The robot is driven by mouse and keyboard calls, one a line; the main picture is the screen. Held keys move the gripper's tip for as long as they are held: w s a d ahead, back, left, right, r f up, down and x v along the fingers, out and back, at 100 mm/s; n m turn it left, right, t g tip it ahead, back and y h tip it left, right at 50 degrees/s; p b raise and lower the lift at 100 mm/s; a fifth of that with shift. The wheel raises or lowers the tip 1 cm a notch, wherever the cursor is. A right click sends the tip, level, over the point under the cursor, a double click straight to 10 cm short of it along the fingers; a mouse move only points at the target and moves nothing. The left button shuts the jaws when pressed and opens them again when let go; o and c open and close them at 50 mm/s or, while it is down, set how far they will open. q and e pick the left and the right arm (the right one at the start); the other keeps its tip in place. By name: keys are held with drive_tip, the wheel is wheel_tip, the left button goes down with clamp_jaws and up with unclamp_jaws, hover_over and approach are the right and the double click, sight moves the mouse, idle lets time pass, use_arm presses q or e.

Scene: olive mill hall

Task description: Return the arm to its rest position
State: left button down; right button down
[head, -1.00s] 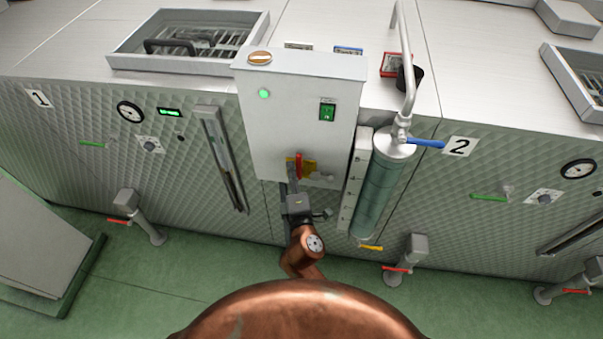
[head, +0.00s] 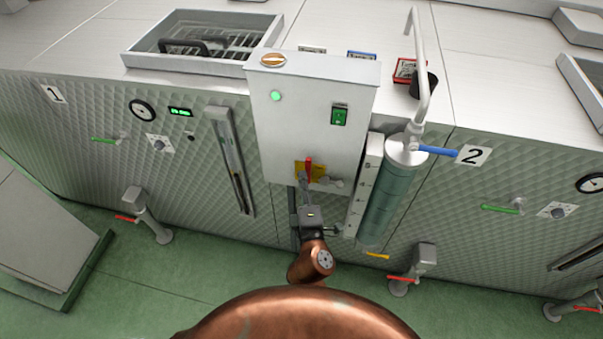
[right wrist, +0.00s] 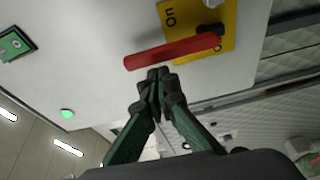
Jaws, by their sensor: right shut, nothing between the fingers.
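My right gripper (head: 304,180) is shut and empty in front of the lower part of the white control box (head: 300,120). Just by its fingertips is a red lever handle (head: 309,165) on a yellow plate (head: 318,171). In the right wrist view, the shut fingertips (right wrist: 157,74) lie just below the red handle (right wrist: 170,51), and I cannot tell whether they touch it. The yellow plate (right wrist: 229,18) there reads "On" beside the handle. My right arm comes up from the bottom middle. My left gripper is not in view.
A sight cylinder (head: 388,200) with a blue handle (head: 437,152) and a metal pipe stands close to the right of my gripper. A green lit lamp (head: 275,96) and a green switch (head: 339,115) are on the box. The green floor (head: 170,290) at lower left is open.

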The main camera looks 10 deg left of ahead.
drive_tip(key=v, duration=0.9)
drive_tip(key=shift+s, duration=0.4)
drive_tip(key=shift+r, duration=0.1)
